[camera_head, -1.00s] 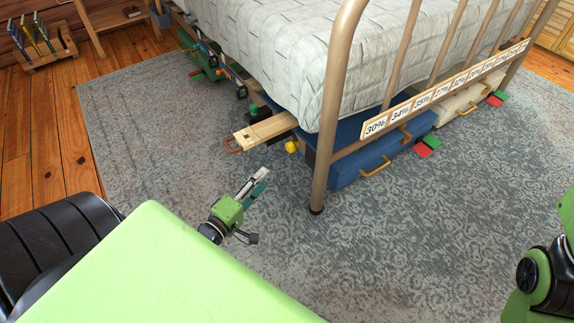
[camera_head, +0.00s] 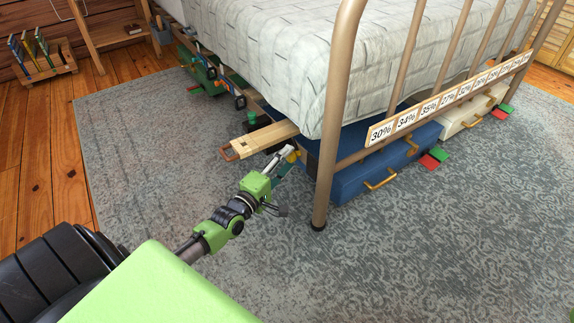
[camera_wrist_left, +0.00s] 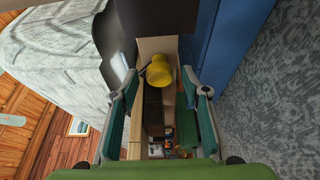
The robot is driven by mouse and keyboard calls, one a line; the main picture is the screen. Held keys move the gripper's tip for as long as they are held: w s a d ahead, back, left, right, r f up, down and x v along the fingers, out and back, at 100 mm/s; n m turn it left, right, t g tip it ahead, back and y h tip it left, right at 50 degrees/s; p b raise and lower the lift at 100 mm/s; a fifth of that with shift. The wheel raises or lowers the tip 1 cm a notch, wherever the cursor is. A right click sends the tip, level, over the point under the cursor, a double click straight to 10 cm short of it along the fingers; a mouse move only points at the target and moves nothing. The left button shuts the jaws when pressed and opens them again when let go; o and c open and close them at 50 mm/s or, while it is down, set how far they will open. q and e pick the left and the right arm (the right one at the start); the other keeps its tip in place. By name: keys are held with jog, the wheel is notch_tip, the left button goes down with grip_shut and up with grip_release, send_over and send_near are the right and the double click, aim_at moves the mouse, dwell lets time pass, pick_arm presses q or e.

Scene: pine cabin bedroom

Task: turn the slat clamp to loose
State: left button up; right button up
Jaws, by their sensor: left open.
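The yellow knob of the slat clamp (camera_wrist_left: 159,72) shows in the left wrist view, ahead of my fingers and between their tips in the picture. My right gripper is out of view.
The metal bed leg (camera_head: 322,190) stands close to the right of my left gripper. A blue case (camera_head: 350,185) lies under the bed behind it. A strip of percentage labels (camera_head: 445,98) runs along the bed rail. The rug (camera_head: 420,260) in front is clear.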

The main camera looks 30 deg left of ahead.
pick_arm(q)
jog(key=shift+w, duration=0.5)
jog(key=shift+c, duration=0.2)
jog(key=c, duration=1)
jog(key=shift+c, duration=0.2)
